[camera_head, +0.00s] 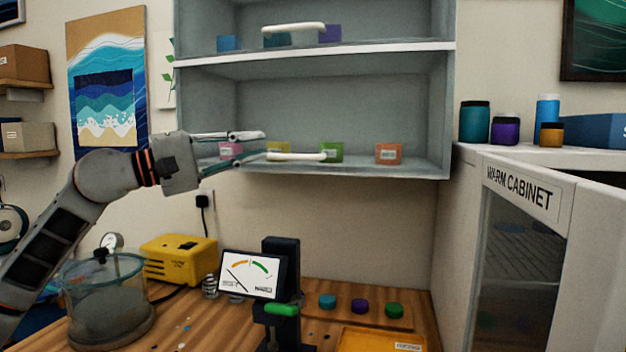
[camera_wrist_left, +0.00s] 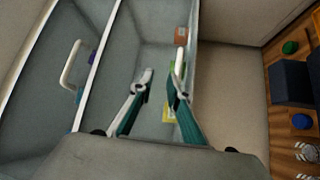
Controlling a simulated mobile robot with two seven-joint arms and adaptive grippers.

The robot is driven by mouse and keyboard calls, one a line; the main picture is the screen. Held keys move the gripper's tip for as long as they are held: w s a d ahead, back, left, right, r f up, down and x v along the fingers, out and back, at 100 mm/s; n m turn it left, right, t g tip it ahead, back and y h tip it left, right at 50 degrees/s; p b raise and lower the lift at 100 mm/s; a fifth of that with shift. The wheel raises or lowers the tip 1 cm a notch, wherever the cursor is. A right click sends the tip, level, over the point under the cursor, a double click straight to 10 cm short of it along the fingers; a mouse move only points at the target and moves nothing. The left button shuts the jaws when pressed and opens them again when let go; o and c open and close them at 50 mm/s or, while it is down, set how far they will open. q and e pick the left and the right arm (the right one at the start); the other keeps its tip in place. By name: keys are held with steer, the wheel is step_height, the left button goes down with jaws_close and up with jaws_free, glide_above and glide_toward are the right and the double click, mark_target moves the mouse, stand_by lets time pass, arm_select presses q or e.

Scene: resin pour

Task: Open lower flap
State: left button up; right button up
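The wall cabinet (camera_head: 315,103) has an upper and a lower compartment. A white bar handle (camera_head: 297,156) stands in front of the lower compartment; the lower flap's panel is see-through or too faint to make out. My left gripper (camera_head: 262,144) is at the left end of this handle, with fingers apart and nothing clearly between them. In the left wrist view its fingers (camera_wrist_left: 163,72) are also spread, and the lower handle (camera_wrist_left: 182,50) shows just beyond the right finger, partly hidden by it. Whether they touch is unclear. My right gripper is not in view.
The upper compartment has its own white handle (camera_head: 294,28). Small coloured boxes, such as an orange one (camera_head: 388,154), stand inside. Below are a gauge display (camera_head: 253,274), a yellow device (camera_head: 179,260) and a glass chamber (camera_head: 103,300). The warm cabinet (camera_head: 518,190) stands to the right.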

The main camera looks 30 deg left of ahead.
mark_target(289, 158)
arm_select(q)
steer(key=w+d, duration=0.1)
steer(key=w, duration=0.1)
steer(key=w+d+f+p, duration=0.1)
steer(key=w, duration=0.2)
steer(key=w+d+f+p, duration=0.1)
steer(key=w, duration=0.1)
steer(key=shift+w+d+f, duration=0.1)
steer(key=shift+w+d, duration=0.2)
steer(key=shift+w, duration=0.1)
steer(key=shift+w+d+f, duration=0.1)
steer(key=shift+w+d, duration=0.1)
steer(key=shift+w, duration=0.25)
steer(key=shift+y, duration=0.3)
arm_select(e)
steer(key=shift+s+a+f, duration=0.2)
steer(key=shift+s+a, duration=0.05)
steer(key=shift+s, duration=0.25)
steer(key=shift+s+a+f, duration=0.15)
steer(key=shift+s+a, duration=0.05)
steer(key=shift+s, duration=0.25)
arm_select(q)
steer(key=c, duration=0.5)
jaws_close()
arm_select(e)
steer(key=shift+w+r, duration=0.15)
